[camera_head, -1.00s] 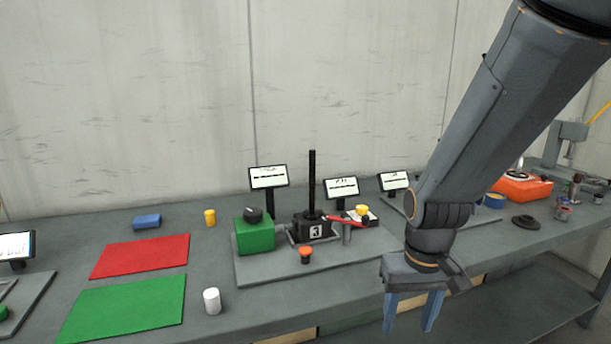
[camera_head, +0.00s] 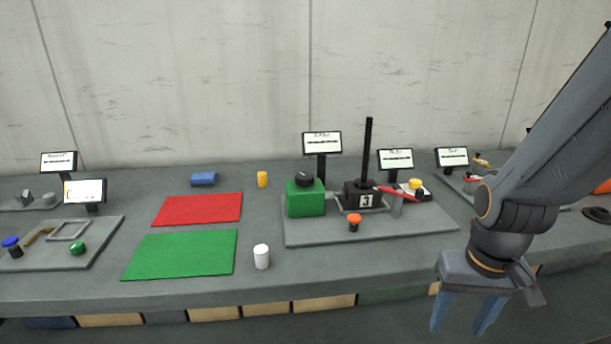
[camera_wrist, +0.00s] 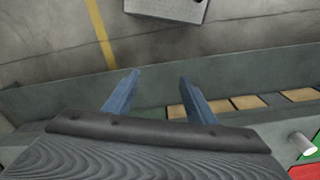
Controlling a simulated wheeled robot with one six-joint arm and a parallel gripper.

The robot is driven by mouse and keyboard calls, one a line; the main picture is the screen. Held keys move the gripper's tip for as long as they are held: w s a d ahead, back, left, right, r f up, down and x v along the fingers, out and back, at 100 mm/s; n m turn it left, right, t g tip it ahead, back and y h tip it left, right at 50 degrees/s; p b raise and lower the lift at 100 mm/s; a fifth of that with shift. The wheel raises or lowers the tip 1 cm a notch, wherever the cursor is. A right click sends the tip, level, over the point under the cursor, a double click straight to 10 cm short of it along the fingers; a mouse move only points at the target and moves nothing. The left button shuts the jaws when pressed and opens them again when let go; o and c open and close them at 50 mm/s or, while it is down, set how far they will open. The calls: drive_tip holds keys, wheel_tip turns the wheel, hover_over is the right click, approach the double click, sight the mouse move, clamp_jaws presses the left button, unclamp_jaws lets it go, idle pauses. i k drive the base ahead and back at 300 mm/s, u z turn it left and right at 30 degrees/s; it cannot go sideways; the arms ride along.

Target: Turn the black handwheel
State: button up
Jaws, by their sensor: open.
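A black handwheel (camera_head: 304,180) sits on top of a green box (camera_head: 306,201) on a grey base plate (camera_head: 315,235) in the middle of the bench. Beside it stands a black screw jack (camera_head: 362,197) marked 3 with a tall black spindle and a red lever (camera_head: 397,191). My gripper (camera_head: 461,324) points down in front of the bench's front edge, right of and well apart from the handwheel. Its blue fingers are spread and empty. The wrist view also shows the open fingers (camera_wrist: 160,97), with floor and bench edge beyond. The handwheel is not in that view.
An orange button (camera_head: 354,222) and a yellow button (camera_head: 416,184) are near the jack. A white cylinder (camera_head: 261,257) stands left of the plate, beside green (camera_head: 180,254) and red (camera_head: 198,209) mats. Display screens (camera_head: 322,143) stand behind. Another plate (camera_head: 75,252) with parts lies far left.

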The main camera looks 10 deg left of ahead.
sight(304, 178)
drive_tip(key=u, duration=0.35)
drive_tip(key=k, duration=0.45)
drive_tip(key=u, duration=1.6)
drive_tip(key=i, duration=0.75)
drive_tip(key=z, duration=0.65)
drive_tip(key=i, duration=0.6)
drive_tip(key=z, duration=0.7)
